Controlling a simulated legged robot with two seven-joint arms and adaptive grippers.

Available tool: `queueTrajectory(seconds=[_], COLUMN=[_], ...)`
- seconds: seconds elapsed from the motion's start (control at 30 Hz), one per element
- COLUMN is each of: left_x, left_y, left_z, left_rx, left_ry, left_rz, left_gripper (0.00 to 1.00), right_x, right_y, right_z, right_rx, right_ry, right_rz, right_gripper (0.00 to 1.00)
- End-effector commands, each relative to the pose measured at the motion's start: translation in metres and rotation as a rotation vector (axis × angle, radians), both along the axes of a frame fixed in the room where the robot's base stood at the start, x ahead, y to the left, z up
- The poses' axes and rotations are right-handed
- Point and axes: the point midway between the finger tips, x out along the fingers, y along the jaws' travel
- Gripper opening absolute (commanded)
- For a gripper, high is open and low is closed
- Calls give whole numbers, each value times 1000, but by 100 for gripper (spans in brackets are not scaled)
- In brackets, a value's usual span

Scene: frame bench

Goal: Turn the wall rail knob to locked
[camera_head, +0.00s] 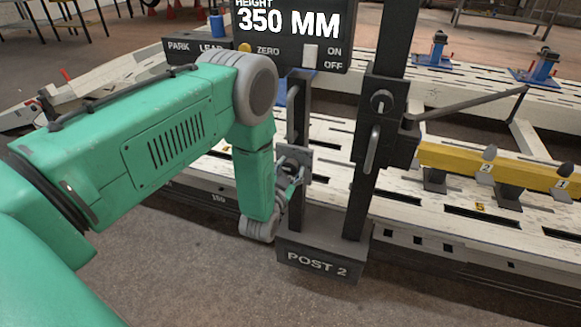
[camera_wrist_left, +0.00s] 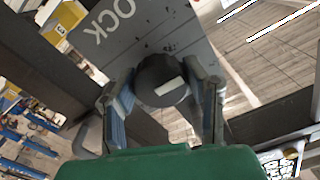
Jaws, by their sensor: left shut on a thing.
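The dark round knob (camera_wrist_left: 163,78) with a white pointer mark sits on a grey plate (camera_wrist_left: 115,48) in the left wrist view. White letters reading "OCK" show on the plate, tilted, at upper left; the rest of the word is cut off. My left gripper (camera_wrist_left: 165,88) has one finger on each side of the knob and is shut on it. In the head view my left gripper (camera_head: 291,182) is at the small plate (camera_head: 299,160) beside the dark post; the knob is mostly hidden there. My right gripper is not in view.
A dark post (camera_head: 369,165) rises from the base marked "POST 2" (camera_head: 318,262), close right of my gripper. A display box (camera_head: 298,28) reading 350 MM hangs above. A yellow rail (camera_head: 450,160) and a white slotted bench (camera_head: 450,200) stand to the right.

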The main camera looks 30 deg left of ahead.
Motion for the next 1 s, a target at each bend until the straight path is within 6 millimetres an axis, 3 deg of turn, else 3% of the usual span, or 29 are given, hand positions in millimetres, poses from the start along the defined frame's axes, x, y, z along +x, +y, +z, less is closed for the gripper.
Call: queueTrajectory(seconds=[0.4,0.97,1.0], left_x=[-1,-1,-1], left_y=[-3,-5,-5], left_z=[-1,-2,-2], left_rx=[182,205,204], left_ry=[46,55,55], left_rz=[-6,-9,-8], left_gripper=[11,11,54], right_x=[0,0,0], right_y=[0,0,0], right_z=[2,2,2], right_rx=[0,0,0], right_ry=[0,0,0], right_rz=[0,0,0], right_gripper=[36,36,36])
